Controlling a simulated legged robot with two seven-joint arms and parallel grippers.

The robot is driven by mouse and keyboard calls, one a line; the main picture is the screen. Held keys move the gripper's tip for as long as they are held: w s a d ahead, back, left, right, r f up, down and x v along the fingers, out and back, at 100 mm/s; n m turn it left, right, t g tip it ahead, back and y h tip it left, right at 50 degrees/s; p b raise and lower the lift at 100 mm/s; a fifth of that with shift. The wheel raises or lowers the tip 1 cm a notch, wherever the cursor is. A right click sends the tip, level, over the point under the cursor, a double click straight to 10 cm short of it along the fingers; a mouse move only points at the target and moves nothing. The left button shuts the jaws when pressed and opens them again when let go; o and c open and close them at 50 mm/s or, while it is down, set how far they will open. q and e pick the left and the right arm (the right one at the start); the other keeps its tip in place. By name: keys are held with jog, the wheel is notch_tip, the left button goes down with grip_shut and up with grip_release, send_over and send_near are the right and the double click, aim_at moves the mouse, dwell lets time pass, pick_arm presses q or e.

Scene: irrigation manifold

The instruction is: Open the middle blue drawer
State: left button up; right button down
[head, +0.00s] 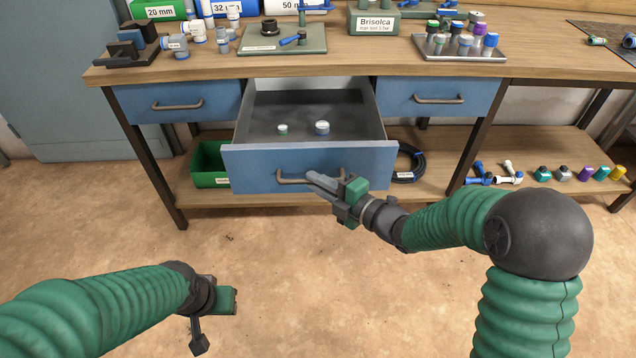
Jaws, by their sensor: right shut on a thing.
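The middle blue drawer (245,169) stands pulled out from under the wooden workbench, its grey inside showing. Two small white-topped fittings lie in it, one smaller (283,129) and one larger (322,127). Its dark bar handle (290,178) is on the front panel. My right gripper (322,181) is at the right part of this handle, shut on it; the fingers cover that end. My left gripper (212,320) hangs low at the left over the floor, away from the drawer. Its finger gap is not clear.
Closed blue drawers flank it at left (160,102) and right (450,97). The bench top (370,62) carries fittings, a metal tray (460,50) and boxes. A green crate (208,165) and black hose coil (408,162) sit on the lower shelf. The floor in front is clear.

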jog(key=shift+s+a+f, duration=0.15)
jog(key=shift+f, duration=0.05)
jog(key=c, duration=1.6)
grip_release()
jog(key=shift+o, duration=0.7)
jog(key=shift+w, duration=0.2)
jog(key=shift+r, duration=0.1)
jog(key=p+v, duration=0.3)
jog(key=v, duration=1.3)
jog(key=shift+s+d+p, duration=0.25)
jog(key=shift+s+p, duration=0.1)
jog(key=shift+w, duration=0.1)
